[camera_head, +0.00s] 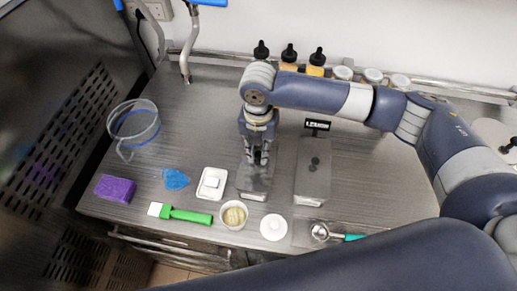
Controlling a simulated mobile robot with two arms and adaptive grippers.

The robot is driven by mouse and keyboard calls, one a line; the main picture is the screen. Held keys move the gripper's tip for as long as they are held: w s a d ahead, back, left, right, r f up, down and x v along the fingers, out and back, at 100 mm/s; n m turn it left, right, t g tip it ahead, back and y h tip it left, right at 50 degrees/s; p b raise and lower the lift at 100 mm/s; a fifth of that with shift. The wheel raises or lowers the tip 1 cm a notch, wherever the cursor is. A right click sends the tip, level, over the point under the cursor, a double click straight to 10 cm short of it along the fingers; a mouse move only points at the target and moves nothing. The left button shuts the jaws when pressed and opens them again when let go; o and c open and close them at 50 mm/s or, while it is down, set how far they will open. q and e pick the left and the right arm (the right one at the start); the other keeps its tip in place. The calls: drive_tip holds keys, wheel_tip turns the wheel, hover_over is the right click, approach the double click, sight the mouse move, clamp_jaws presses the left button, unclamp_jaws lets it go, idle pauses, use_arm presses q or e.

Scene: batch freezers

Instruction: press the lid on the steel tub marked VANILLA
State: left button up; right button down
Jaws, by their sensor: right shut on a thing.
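My right gripper (258,160) points down over the left steel tub (254,182), with its fingers shut on the lid's knob. The lid is at the tub's top; whether it sits fully down cannot be told. The gripper and wrist hide the back of this tub, and no VANILLA mark can be read. A second steel tub (313,183) stands to the right, with a lid and dark knob on top and a black sign reading LEMON (317,125) behind it. My left gripper is not in view.
In front lie a cup with pale contents (233,215), a white disc (274,227), a scoop (321,232) and a green-handled spatula (183,215). Left are a white dish (204,193), blue cloth (175,180), purple sponge (116,188) and clear jug (134,123). Bottles (289,57) line the back.

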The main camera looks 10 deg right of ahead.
drive_tip(key=shift+p, duration=0.4)
drive_tip(key=shift+f+p, duration=0.15)
drive_tip(key=shift+p, duration=0.5)
idle(1.4)
drive_tip(key=c, duration=1.4)
unclamp_jaws()
drive_tip(key=shift+c, duration=0.2)
drive_tip(key=o, duration=0.5)
